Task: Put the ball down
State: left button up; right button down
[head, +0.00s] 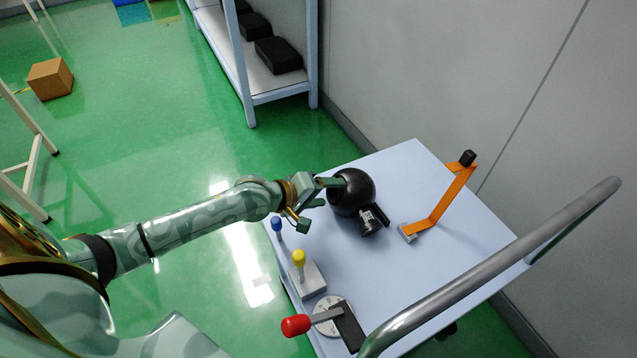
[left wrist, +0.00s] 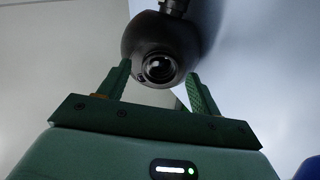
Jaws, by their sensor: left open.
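The black ball (head: 358,186) is at the pale blue cart top, near its far left part. A dark cylindrical piece (head: 371,220) adjoins it at the lower right. In the left wrist view the ball (left wrist: 160,35) shows a round glossy lens facing me and a short dark neck at its top. My left gripper (head: 324,193) is open right beside the ball's left side. In the left wrist view its two green fingers (left wrist: 158,72) stand apart, on either side of the ball's lower part. I cannot tell whether they touch it. My right gripper is not in view.
On the cart top (head: 455,250) are an orange bent bracket (head: 452,198), a blue knob (head: 277,224), a yellow-knobbed block (head: 306,280) and a red-handled lever (head: 296,325). A grey handrail (head: 490,270) crosses the cart's right side. A shelf (head: 283,86) stands behind, by the wall.

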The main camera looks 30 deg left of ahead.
pick_arm(q)
jog(key=p+v, duration=0.5)
jog(key=v, duration=0.7)
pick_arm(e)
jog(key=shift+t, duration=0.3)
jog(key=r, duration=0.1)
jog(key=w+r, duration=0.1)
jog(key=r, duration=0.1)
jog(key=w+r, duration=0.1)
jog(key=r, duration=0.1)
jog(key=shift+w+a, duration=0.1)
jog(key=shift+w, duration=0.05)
